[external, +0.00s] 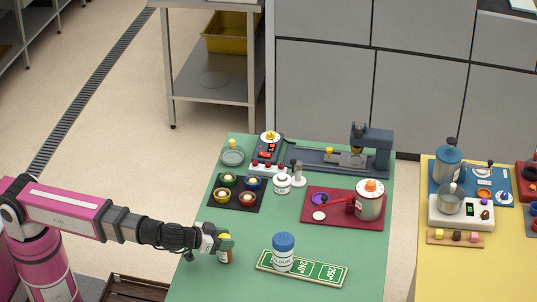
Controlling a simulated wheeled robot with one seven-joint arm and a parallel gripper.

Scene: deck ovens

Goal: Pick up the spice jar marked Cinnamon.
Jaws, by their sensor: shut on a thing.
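A small spice jar (225,256) with a brownish body stands out at the left edge of the green table; its label is too small to read, so I cannot confirm Cinnamon. My gripper (222,243) comes in from the left and is shut on this jar around its upper part. The fingers hide part of the jar. I cannot tell whether its base touches the tabletop.
To the right, a blue-lidded flour jar (284,254) stands on a green temperature strip (323,272). A black tray (237,205) with several small bowls lies behind. A red tray (330,220) holds a pot (370,205). The green table (290,222) is clear between these.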

